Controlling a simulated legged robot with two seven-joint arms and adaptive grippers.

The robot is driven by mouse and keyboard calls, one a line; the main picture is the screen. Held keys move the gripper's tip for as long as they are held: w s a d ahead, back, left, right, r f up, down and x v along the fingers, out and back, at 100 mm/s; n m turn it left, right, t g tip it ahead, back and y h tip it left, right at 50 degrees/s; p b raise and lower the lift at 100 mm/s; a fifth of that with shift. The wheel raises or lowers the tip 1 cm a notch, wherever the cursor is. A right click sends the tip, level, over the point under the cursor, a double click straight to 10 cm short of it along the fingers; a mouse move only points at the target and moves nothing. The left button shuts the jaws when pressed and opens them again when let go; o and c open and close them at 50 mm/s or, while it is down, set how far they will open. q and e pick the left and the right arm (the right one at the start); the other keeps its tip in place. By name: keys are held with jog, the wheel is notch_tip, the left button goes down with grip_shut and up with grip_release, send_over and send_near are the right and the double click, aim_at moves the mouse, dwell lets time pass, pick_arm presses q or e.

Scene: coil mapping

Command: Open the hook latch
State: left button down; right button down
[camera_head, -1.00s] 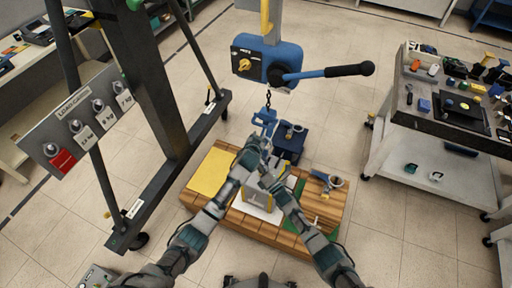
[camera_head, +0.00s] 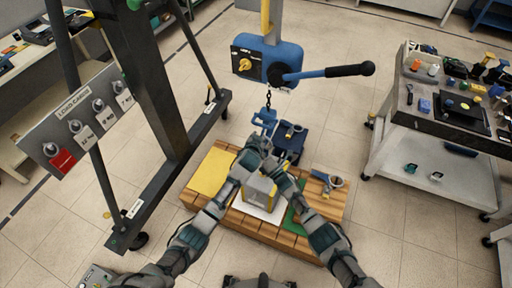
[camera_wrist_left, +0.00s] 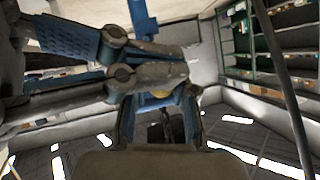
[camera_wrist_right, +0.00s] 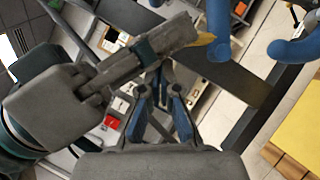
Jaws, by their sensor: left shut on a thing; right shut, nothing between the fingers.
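The blue crane hook (camera_head: 264,118) hangs on a short chain below the blue hoist in the head view. Blue hook parts show at the top of the right wrist view (camera_wrist_right: 218,30). A small yellow piece (camera_wrist_right: 203,39), which looks like the latch, sits against the blue hook at the end of my left gripper. My left gripper (camera_head: 255,142) is at the hook's lower part and shut on this piece; the grip itself is partly hidden. My right gripper (camera_head: 270,158) is shut and empty, close beside and below the left one. Its blue fingers (camera_wrist_right: 163,100) show in the right wrist view.
The blue hoist (camera_head: 270,62) with a black-handled lever hangs above. A wooden pallet (camera_head: 290,238) with a yellow plate (camera_head: 210,170) and a grey-yellow block (camera_head: 258,190) lies below. A dark frame stands left, a tool cart (camera_head: 445,130) right. Open floor lies between pallet and cart.

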pick_arm(q)
jog(key=shift+r, duration=0.3)
pick_arm(e)
jog(key=shift+w+d+r, duration=0.2)
jog(key=shift+r, duration=0.45)
pick_arm(q)
jog(key=c, duration=0.9)
grip_release()
jog(key=shift+f, duration=0.15)
jog(key=shift+c, duration=0.2)
jog(key=shift+w+d+f, duration=0.1)
jog(key=shift+d+f, duration=0.1)
jog(key=shift+d, duration=0.05)
pick_arm(e)
jog(key=shift+w+d+f, duration=0.15)
jog(key=shift+w+d, duration=0.05)
jog(key=shift+d, duration=0.05)
